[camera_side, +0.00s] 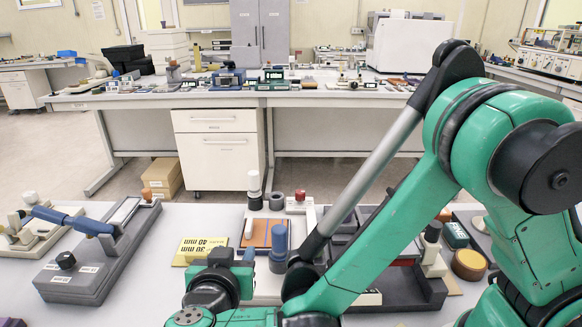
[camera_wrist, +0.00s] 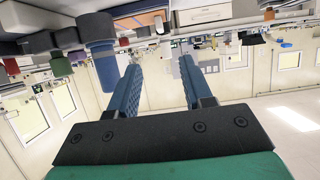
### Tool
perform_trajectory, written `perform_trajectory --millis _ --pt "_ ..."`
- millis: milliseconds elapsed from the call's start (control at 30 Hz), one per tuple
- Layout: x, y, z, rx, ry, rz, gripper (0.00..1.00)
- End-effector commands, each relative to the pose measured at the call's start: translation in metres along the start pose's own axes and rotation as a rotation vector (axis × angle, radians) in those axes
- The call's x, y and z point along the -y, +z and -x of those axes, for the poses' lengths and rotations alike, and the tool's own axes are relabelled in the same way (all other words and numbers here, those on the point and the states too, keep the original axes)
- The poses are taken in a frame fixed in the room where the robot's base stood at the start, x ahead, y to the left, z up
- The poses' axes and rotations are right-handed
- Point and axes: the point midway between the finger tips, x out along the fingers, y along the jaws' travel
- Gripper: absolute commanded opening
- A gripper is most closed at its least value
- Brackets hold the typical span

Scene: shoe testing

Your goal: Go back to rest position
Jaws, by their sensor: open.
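My gripper (camera_wrist: 160,66) shows in the wrist view with its two ribbed blue fingers apart and nothing between them. That view is upside down and looks out across the room. In the side view my gripper (camera_side: 236,258) is low over the front table, small and partly hidden by my own green arm. A blue-grey cylinder (camera_side: 278,240) stands just to its right there. It also shows in the wrist view (camera_wrist: 101,55), to the left of the fingers and apart from them.
The front table (camera_side: 130,285) holds a grey device with a blue handle (camera_side: 70,220), a yellow label block (camera_side: 200,247), a white-topped cylinder (camera_side: 254,190) and a round tan-topped part (camera_side: 468,264). A long bench (camera_side: 130,101) with instruments stands behind. The table's front left is mostly clear.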

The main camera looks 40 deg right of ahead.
Motion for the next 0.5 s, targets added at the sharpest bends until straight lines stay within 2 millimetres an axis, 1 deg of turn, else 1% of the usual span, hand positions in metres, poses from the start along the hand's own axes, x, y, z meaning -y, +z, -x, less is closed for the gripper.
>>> perform_trajectory --millis 267,333,433,500 --pt "0.000 0.000 0.000 0.004 0.001 0.000 0.45" --pt "-0.001 0.000 -0.002 0.035 0.011 0.004 0.45" --pt "-0.003 0.000 -0.009 0.167 0.043 0.015 0.45" --pt "-0.007 0.000 -0.013 0.324 0.070 0.025 0.45"
